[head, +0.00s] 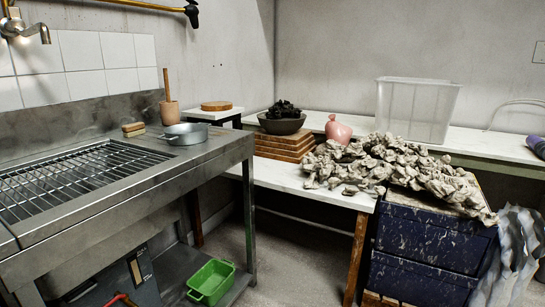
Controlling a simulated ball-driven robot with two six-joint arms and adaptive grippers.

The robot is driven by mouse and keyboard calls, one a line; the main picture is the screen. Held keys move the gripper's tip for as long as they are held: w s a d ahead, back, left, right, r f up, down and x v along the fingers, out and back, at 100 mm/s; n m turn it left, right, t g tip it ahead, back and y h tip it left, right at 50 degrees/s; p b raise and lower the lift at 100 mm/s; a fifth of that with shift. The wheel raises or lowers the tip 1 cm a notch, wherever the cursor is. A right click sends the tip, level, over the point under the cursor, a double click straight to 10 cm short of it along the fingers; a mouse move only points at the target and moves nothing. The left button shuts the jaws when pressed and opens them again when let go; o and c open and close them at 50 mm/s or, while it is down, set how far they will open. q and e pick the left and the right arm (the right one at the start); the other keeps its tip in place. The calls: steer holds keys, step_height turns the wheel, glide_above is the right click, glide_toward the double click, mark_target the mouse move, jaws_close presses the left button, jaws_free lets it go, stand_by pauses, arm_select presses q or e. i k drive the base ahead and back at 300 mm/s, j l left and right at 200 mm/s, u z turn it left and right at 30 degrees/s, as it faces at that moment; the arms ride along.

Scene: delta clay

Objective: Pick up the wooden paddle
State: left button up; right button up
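An upright wooden piece (168,96) stands at the back of the steel sink counter, against the wall. It has a slim handle on top and a thicker round lower part. I cannot tell whether it is the wooden paddle or a handle standing in a small holder. No other paddle shape is clear in the head view. Neither of my grippers is in view.
A grey metal pan (187,134) and a small brush-like block (133,129) sit near it on the steel counter (215,150). A grated sink (75,180) lies left. Clay lumps (395,165) cover the right table. A green basket (210,282) is below.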

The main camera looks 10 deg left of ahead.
mark_target(165, 70)
steer(key=i+u, duration=0.35)
steer(key=i+l+u, duration=0.2)
steer(key=u, duration=0.15)
steer(key=i+l+u, duration=0.3)
steer(key=i+j, duration=0.05)
steer(key=i, duration=0.1)
